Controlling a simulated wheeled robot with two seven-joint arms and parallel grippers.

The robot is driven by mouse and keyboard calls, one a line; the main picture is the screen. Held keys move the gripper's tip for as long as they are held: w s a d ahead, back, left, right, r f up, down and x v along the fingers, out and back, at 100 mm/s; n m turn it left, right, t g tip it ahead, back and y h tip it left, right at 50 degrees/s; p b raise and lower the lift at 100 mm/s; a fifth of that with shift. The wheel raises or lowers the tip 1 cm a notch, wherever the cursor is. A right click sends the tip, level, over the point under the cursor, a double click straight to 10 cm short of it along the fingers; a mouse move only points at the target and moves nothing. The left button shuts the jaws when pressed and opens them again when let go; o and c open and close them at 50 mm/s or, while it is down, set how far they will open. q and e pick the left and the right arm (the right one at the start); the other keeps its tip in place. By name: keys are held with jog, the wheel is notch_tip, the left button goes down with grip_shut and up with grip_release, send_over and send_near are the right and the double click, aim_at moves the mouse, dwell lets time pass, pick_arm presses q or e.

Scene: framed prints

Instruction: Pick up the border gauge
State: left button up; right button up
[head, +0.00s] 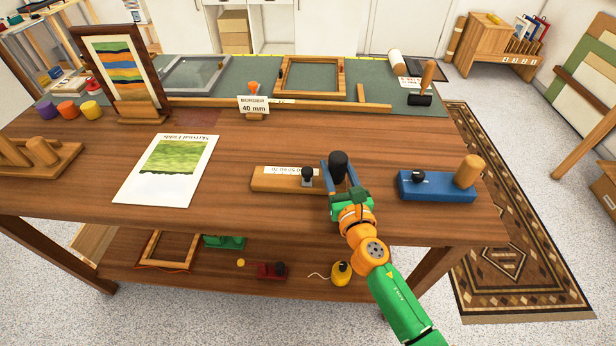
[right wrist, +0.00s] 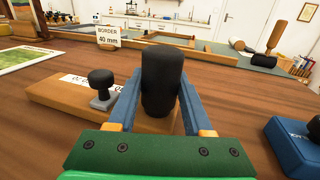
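The border gauge is a flat wooden bar (head: 273,180) with a white printed scale, a small black slider knob (head: 307,174) and a tall black handle (head: 338,166) at its right end. It lies on the table near the front edge. It also shows in the right wrist view, with its scale (right wrist: 76,82) and handle (right wrist: 161,80). My right gripper (head: 339,174) is low over the bar, its blue fingers on either side of the black handle. Whether they press on it I cannot tell. My left gripper is out of view.
A blue block (head: 437,188) with a black knob and wooden handle stands to the right. A print (head: 168,170) lies flat to the left. A card reading "BORDER 40 mm" (head: 254,105) stands behind. An empty frame (head: 310,77) lies on the green mat. Bare table lies between them.

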aim_at(338, 156)
grip_shut()
notch_tip(338, 156, up, 4)
jog(key=p, duration=0.3)
jog(key=shift+r+p, duration=0.15)
jog(key=shift+p, duration=0.25)
jog(key=s+r+p, duration=0.4)
jog(key=s+r, duration=0.4)
jog(key=s, duration=0.5)
jog(key=shift+s+a+r+p, duration=0.3)
jog(key=shift+s+a+p, duration=0.05)
jog(key=shift+s+a, duration=0.1)
jog(key=shift+w, duration=0.1)
